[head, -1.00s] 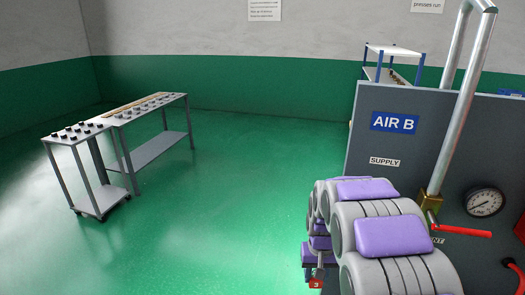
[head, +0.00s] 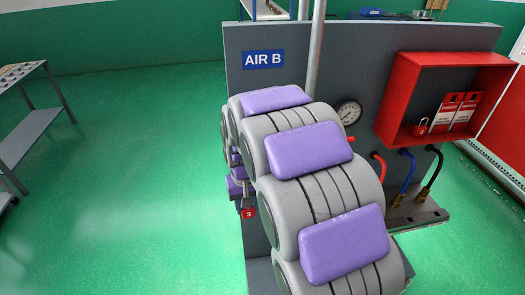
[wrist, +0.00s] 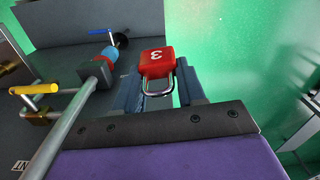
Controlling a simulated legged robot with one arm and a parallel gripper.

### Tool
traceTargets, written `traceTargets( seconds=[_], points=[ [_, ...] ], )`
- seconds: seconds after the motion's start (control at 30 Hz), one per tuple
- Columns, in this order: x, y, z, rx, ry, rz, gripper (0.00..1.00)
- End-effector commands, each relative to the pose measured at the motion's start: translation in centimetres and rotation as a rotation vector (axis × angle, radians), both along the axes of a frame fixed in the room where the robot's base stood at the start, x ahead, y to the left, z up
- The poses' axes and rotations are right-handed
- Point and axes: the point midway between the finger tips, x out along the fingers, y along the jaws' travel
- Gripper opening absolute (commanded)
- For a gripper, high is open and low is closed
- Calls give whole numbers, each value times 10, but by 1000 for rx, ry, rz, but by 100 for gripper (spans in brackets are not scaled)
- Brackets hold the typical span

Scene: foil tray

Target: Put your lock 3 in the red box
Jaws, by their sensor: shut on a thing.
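My arm hides part of the gripper in the head view. The red box (head: 450,59) is open-fronted and sits on the right part of the panel, well to the right of my gripper. Another red padlock (head: 421,127) and red-and-white tags (head: 458,112) are inside it.
The grey panel (head: 235,75) stands close beside my gripper and arm. It carries a gauge (head: 349,112), a vertical pipe (head: 315,60) and red, blue and black hoses (head: 408,165) below the box. Green floor (head: 130,180) is clear to the left. A table (head: 30,120) stands far left.

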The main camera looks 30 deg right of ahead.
Motion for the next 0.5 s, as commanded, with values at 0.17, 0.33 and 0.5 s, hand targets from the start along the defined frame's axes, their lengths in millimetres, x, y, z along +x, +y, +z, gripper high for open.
traceTargets(
  seconds=[0.17,0.33,0.5],
  points=[
    [-46,-22,58,-1,-1,-105,8],
    [-87,-35,97,-1,-3,-199,8],
    [-117,-42,121,-1,-3,-266,8]
  ],
)
